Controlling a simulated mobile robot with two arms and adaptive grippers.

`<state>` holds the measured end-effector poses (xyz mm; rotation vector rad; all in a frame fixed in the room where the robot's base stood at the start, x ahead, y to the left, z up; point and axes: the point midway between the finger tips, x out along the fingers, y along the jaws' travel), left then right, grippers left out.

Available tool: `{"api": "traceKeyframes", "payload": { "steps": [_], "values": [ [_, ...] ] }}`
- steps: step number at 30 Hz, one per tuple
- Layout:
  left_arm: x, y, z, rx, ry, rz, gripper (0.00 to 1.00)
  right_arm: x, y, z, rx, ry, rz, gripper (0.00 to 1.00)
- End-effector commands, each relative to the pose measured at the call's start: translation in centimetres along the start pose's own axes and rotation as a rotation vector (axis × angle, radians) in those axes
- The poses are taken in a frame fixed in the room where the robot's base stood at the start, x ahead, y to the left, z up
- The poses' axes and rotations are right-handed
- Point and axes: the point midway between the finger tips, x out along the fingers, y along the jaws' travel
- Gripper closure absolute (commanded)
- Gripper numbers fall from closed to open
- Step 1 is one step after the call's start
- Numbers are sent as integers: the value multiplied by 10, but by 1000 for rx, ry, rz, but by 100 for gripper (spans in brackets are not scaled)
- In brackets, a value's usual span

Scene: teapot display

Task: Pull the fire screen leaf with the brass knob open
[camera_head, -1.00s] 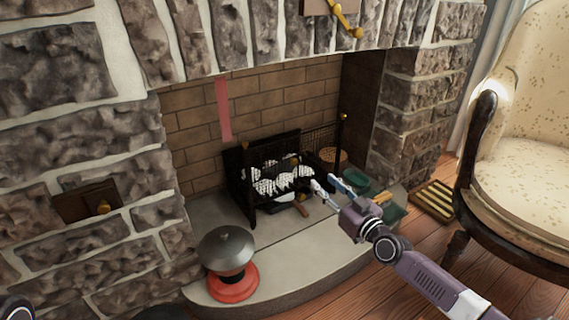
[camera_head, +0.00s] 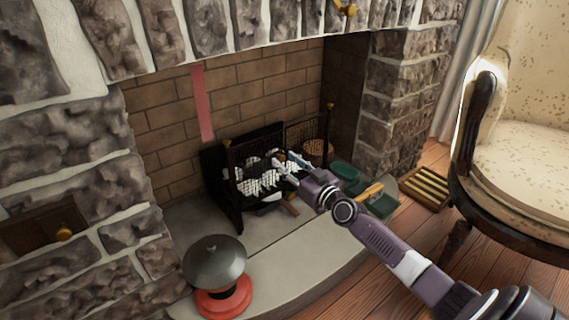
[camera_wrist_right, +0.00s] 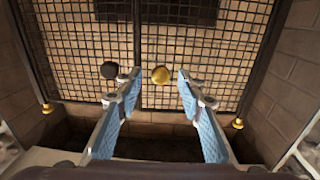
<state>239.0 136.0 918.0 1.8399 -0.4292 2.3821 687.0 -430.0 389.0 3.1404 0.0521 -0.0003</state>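The fire screen stands on the hearth as a black mesh frame with brass finials. Its mesh (camera_wrist_right: 215,50) fills the right wrist view, with a dark upright bar between two leaves. A brass knob (camera_wrist_right: 160,75) sits on the right leaf, just right of that bar. A dark knob (camera_wrist_right: 109,70) sits on the left leaf. My right gripper (camera_wrist_right: 157,76) is open, with the brass knob seen between its blue-padded fingers; I cannot tell whether they touch it. In the head view my right gripper (camera_head: 280,163) is at the screen and hides part of it. My left gripper is not visible.
A grey-domed object on a red base (camera_head: 220,275) stands at the hearth's front left. Green containers (camera_head: 345,170) and a woven basket (camera_head: 318,150) are to the right. An armchair (camera_head: 520,150) stands farther right. The hearth's front middle is clear.

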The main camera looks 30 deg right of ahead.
Motion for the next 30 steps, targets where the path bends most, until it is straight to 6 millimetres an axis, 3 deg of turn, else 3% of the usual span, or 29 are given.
{"api": "traceKeyframes", "payload": {
  "steps": [13, 23, 30],
  "values": [
    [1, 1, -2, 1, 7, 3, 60, 11, -1, 0, 0, -1, -1, 65],
    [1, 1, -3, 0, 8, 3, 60, 11, 0, 0, 1, -1, -1, 100],
    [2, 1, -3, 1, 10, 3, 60, 11, 0, 0, 1, -1, -1, 100]
  ]
}}
